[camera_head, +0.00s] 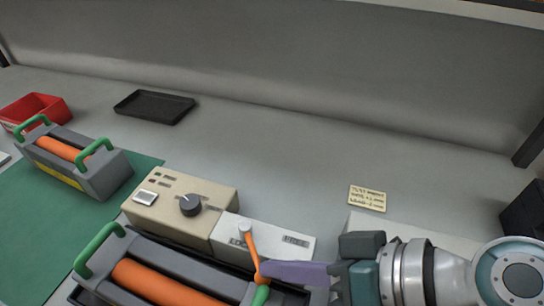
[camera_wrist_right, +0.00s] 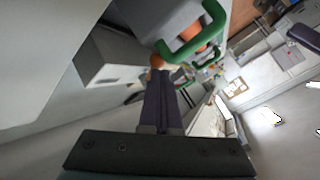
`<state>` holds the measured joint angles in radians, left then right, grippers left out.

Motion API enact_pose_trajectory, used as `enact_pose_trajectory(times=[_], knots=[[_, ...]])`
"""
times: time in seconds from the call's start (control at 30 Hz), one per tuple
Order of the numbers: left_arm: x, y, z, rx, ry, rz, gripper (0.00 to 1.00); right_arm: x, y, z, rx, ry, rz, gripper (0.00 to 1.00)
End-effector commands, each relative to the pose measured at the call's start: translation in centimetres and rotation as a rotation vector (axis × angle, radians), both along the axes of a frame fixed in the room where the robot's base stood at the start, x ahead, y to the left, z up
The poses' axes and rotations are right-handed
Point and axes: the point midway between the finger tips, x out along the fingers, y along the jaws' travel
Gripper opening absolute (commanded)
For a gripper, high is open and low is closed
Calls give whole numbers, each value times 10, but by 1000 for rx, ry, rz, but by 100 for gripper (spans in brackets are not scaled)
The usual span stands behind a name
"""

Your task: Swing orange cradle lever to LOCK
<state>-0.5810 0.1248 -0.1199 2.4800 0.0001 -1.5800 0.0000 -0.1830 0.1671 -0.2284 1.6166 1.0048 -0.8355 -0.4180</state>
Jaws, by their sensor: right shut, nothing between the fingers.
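The orange cradle lever (camera_head: 252,250) stands in front of a white plate (camera_head: 290,236) marked LOCK on the left and FREE on the right. Its upper end is beside the LOCK lettering, partly covering it. My right gripper (camera_head: 264,271) comes in from the right, with its purple fingers shut and empty. The fingertips meet the lever's lower end in the picture; I cannot tell if they touch. In the right wrist view the shut fingers (camera_wrist_right: 160,78) point at an orange end (camera_wrist_right: 157,62) beside a green handle (camera_wrist_right: 190,45). My left gripper is not in view.
A grey cartridge with an orange roller (camera_head: 155,283) lies in front of the beige control box (camera_head: 170,205). Another cartridge (camera_head: 85,175) is on the green mat (camera_head: 40,225). A red bin (camera_head: 35,108) and black tray (camera_head: 155,106) stand behind. The back right bench is mostly clear.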

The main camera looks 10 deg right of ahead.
Motion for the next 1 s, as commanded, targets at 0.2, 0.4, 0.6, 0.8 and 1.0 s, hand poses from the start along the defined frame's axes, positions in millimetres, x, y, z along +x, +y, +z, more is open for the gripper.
enact_pose_trajectory(times=[0.2,0.4,0.6,0.8,1.0], knots=[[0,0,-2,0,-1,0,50,2,-3,-1,-1,1,2,0],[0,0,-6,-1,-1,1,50,9,-10,-2,-2,1,1,0],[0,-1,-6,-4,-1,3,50,11,-12,0,-1,1,1,0],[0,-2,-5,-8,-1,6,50,11,-12,1,0,1,1,0],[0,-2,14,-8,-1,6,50,16,-9,21,-1,-1,-1,0]])
